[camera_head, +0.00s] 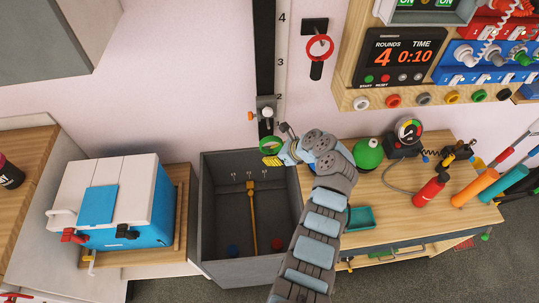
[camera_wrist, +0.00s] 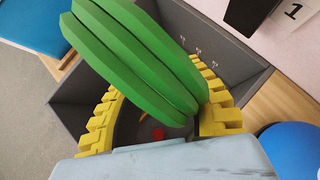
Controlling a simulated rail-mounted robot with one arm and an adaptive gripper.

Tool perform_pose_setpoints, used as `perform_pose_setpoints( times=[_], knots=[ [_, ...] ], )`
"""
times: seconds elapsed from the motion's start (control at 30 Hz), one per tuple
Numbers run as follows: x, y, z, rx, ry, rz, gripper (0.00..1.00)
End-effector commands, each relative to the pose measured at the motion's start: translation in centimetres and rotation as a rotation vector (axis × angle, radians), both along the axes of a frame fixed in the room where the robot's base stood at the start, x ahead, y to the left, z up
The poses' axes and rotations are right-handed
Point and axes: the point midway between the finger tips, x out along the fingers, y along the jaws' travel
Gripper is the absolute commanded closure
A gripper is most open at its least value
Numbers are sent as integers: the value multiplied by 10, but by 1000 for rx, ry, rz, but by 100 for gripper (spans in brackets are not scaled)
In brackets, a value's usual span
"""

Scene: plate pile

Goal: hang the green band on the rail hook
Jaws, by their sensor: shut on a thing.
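The green band (camera_head: 270,143) is at my gripper's tip, just below the grey slider (camera_head: 266,103) on the black vertical rail (camera_head: 264,50). My gripper (camera_head: 272,160) has yellow fingers shut on the band. In the wrist view, the band (camera_wrist: 130,50) looks like several thick green strips side by side, rising between the yellow fingers (camera_wrist: 160,115). A pale rounded peg (camera_head: 267,113) sticks out of the slider and may be the rail hook. The band appears below it, and I cannot tell whether they touch.
An open grey bin (camera_head: 207,200) with small wall hooks (camera_head: 235,176) lies below. A white and blue cooler (camera_head: 120,190) stands left. A green kettlebell-like object (camera_head: 368,154) is on the wooden bench (camera_head: 400,195) right. A red ring (camera_head: 319,47) hangs on the wall.

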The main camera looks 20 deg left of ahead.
Motion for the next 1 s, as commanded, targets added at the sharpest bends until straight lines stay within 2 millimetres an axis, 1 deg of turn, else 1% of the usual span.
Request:
perform_pose_setpoints(
  times=[0.2, 0.4, 1.0],
  knots=[
    [11, 5, 0, 1, -3, 0, 100],
    [16, 9, -4, 0, 1, 2, 100],
    [32, 17, -5, 0, -2, 1, 100]
  ],
)
